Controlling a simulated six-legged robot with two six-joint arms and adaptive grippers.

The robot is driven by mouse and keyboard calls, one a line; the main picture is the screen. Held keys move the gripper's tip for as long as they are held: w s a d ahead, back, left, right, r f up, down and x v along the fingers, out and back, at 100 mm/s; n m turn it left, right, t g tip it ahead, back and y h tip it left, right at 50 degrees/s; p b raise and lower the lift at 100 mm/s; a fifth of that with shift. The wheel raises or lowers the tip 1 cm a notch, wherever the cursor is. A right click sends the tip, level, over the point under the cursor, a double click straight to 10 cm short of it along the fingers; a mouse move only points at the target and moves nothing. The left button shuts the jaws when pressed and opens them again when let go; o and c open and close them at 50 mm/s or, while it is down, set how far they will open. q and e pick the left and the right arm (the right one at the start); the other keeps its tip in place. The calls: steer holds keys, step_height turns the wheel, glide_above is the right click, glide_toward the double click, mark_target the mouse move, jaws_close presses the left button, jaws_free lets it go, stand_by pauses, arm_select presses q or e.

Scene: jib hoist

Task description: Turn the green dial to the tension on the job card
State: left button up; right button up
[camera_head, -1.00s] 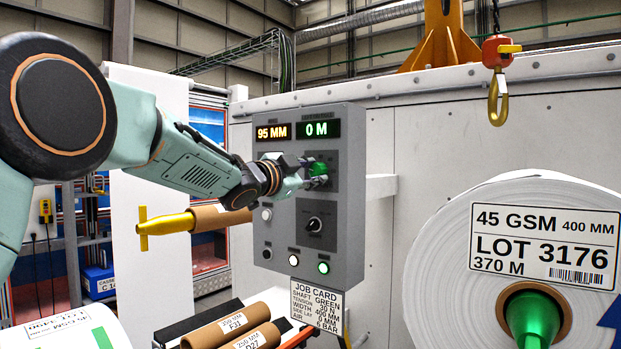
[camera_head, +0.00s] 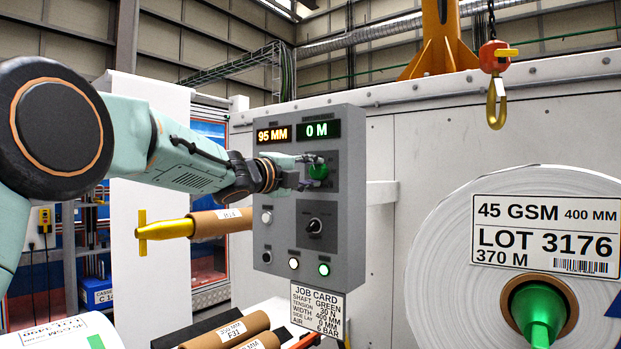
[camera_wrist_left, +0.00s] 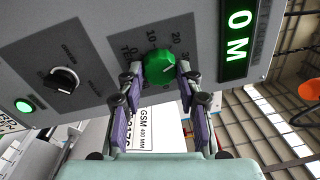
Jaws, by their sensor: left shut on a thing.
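The green dial (camera_head: 319,171) is at the upper right of the grey control panel (camera_head: 285,215). In the left wrist view the dial (camera_wrist_left: 160,66) sits between the two fingers of my left gripper (camera_wrist_left: 156,82), which is shut on it. Scale marks with 10 and 20 show around the dial; the exact setting is hard to tell. My left gripper also shows in the head view (camera_head: 307,172). The job card (camera_head: 317,309) hangs below the panel and reads shaft green, tension 30 N, width 400 mm. My right gripper is not in view.
A black knob (camera_head: 314,225) is below the dial, with lit buttons under it. Displays read 95 MM (camera_head: 273,134) and 0 M (camera_head: 318,130). A large paper roll (camera_head: 450,235) stands at right; a hoist hook (camera_head: 495,105) hangs above. A yellow shaft (camera_head: 165,229) carries a cardboard core at left.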

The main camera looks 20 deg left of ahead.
arm_select(q)
steer(key=shift+m+b, duration=0.5)
steer(key=shift+m, duration=1.5)
steer(key=o, duration=1.2)
steer(key=v, duration=1.2)
steer(key=shift+a+r, duration=0.1)
steer(key=shift+a, duration=0.15)
